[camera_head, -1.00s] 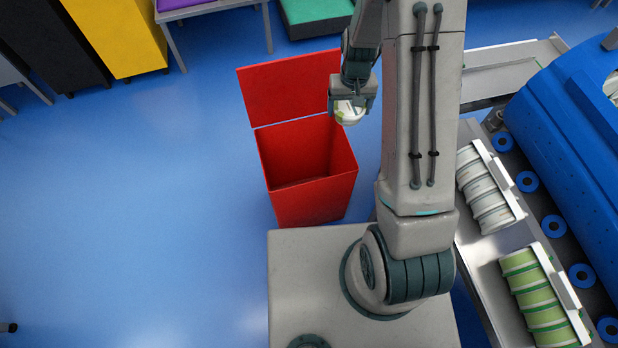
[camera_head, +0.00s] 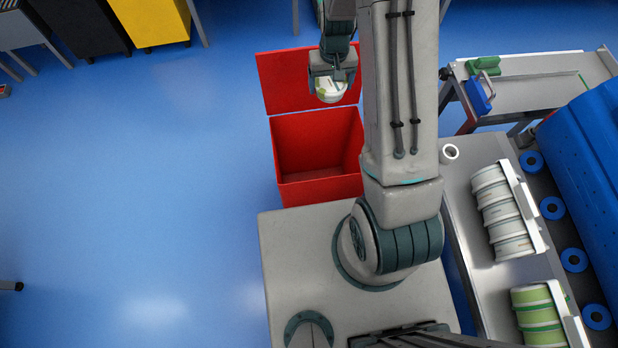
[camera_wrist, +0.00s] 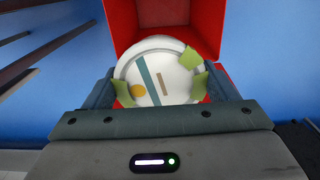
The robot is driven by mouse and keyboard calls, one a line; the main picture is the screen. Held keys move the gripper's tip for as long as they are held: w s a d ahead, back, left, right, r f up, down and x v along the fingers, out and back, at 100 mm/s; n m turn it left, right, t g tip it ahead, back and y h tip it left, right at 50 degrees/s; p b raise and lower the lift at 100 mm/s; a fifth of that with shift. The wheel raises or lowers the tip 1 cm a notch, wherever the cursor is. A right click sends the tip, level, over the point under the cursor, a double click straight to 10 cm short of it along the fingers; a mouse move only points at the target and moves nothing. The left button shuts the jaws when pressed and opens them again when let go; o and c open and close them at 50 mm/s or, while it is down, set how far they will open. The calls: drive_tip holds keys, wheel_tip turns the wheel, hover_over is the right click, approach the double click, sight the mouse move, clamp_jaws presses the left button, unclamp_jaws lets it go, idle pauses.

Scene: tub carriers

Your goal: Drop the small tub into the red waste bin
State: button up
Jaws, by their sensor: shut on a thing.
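The small tub (camera_head: 330,91) is white with a green-marked lid. My gripper (camera_head: 331,84) is shut on it and holds it in the air in front of the bin's raised lid in the head view. In the wrist view the tub (camera_wrist: 158,72) sits between my gripper's two fingers (camera_wrist: 160,92), its round lid facing the camera. The red waste bin (camera_head: 318,190) stands on the floor with its lid (camera_head: 285,82) up and its mouth open. In the wrist view the red bin (camera_wrist: 122,22) shows behind the tub, which hides part of it.
At the right, a grey bench (camera_head: 462,215) bears carriers with white tubs (camera_head: 502,212) and green tubs (camera_head: 538,312), and a white ring (camera_head: 449,153). A trolley (camera_head: 530,90) stands behind it. A yellow cabinet (camera_head: 150,22) stands at the back left.

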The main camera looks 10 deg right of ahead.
wheel_tip(320, 180, down, 25)
drive_tip(key=b, duration=2.3)
drive_tip(key=shift+w+b, duration=0.25)
drive_tip(key=shift+b, duration=0.05)
drive_tip(key=shift+r, duration=0.1)
drive_tip(key=o, duration=1.1)
drive_tip(key=shift+c, duration=0.2)
wheel_tip(320, 180, up, 14)
drive_tip(key=p, duration=0.2)
